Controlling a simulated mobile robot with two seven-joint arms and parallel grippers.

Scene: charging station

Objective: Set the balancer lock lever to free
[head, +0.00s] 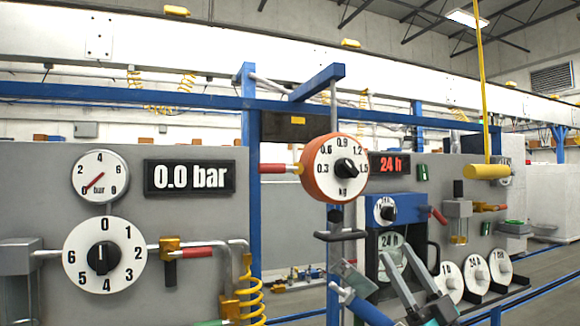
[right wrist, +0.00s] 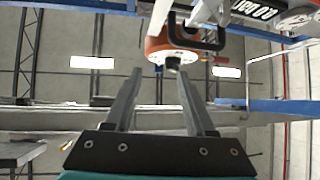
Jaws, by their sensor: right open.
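The balancer (head: 322,170) is a round orange body with a white kg dial and a black knob, hanging from the blue frame. My left gripper is not in view.
A blue-framed unit (head: 395,209) with a dial stands right of the balancer, near my right fingers. A black bar handle (head: 340,236) hangs below the balancer. A grey panel (head: 205,226) with dials fills the left. A yellow pendant (head: 486,172) hangs at right.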

